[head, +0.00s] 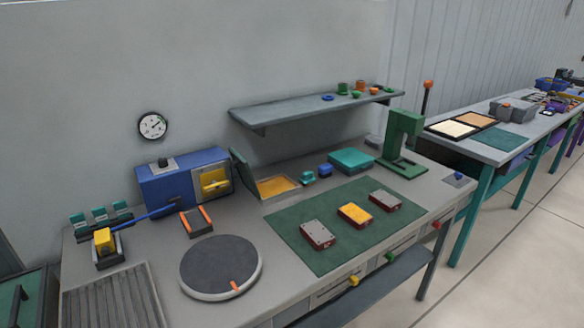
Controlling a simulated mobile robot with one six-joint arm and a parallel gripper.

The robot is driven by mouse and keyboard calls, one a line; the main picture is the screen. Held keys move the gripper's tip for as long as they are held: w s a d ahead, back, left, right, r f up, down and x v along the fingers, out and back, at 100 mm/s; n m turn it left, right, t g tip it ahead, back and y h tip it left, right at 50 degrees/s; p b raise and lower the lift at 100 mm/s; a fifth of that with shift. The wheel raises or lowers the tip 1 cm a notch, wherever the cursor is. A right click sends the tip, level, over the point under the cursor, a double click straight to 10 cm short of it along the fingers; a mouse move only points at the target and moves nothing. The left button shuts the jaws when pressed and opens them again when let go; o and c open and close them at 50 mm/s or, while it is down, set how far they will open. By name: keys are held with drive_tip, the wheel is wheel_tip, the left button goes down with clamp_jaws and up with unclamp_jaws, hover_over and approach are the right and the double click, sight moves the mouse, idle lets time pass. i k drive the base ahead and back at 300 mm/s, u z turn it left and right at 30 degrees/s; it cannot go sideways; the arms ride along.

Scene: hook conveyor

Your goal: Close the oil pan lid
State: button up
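The oil pan (268,198) is a shallow grey tray with a yellow-orange inside, set into or resting on the workbench near the wall. Its lid appears to be the dark green panel (241,172) standing raised at the pan's left side, so the pan is open. The lid is close beside the right end of a blue machine. My gripper does not show in the head view.
A green mat (300,255) with three blocks lies in front. A shelf (300,112) overhangs behind.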

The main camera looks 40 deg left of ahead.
sight(238, 162)
drive_tip(key=u, duration=1.8)
drive_tip(key=i, duration=0.95)
drive_tip(key=u, duration=0.7)
drive_tip(key=k, duration=1.15)
drive_tip(key=z, duration=0.7)
